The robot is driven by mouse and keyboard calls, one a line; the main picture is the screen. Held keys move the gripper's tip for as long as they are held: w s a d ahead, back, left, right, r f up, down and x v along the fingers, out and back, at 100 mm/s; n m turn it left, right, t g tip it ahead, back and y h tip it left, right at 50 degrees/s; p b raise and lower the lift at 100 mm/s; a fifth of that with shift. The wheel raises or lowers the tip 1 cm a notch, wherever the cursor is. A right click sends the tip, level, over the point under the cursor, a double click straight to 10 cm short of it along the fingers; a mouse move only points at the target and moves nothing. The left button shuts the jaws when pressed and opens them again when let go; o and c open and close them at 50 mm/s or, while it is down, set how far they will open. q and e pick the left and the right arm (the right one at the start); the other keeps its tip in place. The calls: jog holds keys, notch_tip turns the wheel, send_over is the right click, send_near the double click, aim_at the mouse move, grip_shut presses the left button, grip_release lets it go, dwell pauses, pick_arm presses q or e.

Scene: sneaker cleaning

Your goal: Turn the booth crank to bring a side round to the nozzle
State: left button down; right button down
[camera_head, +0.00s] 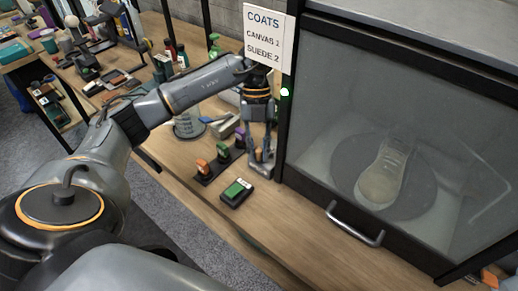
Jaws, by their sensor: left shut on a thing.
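The booth (335,75) stands at the right with its glass front closed. Inside, a pale sneaker (382,178) rests on a dark round turntable (347,168), toe toward the front. A thin pale bent line (490,205) shows at the right of the glass; I cannot tell whether it is the nozzle. My left gripper (262,168) points down beside the booth's left wall, low over the table. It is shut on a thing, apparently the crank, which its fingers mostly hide. My right gripper is not in view.
A sign (269,36) headed COATS hangs at the booth's left corner, above a small green light (285,92). Bottles and tools crowd the back. The booth door has a handle (354,226).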

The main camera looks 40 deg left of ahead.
pick_arm(q)
jog(key=m, duration=0.1)
jog(key=a+m+y, duration=0.1)
jog(key=m, duration=0.1)
jog(key=shift+w+a+g, duration=0.2)
jog(key=shift+g, duration=0.1)
jog(key=m, duration=0.1)
jog(key=a+m+y, duration=0.1)
jog(key=m, duration=0.1)
jog(key=shift+w+r, duration=0.1)
jog(key=shift+w, duration=0.2)
jog(key=m, duration=0.1)
jog(key=w+a+m+y, duration=0.1)
jog(key=shift+m, duration=0.4)
jog(key=shift+w+a+m+t+y+b, duration=0.2)
jog(key=shift+w+m+y, duration=0.25)
jog(key=shift+m, duration=0.8)
jog(key=shift+w+a+m+t+y+b, duration=0.2)
jog(key=shift+w+m+y, duration=0.3)
jog(key=shift+m, duration=0.7)
jog(key=shift+w+a+m+y+b, duration=0.2)
jog(key=shift+w+m+y, duration=0.25)
jog(key=shift+m, duration=0.8)
jog(key=c, duration=1.2)
grip_release()
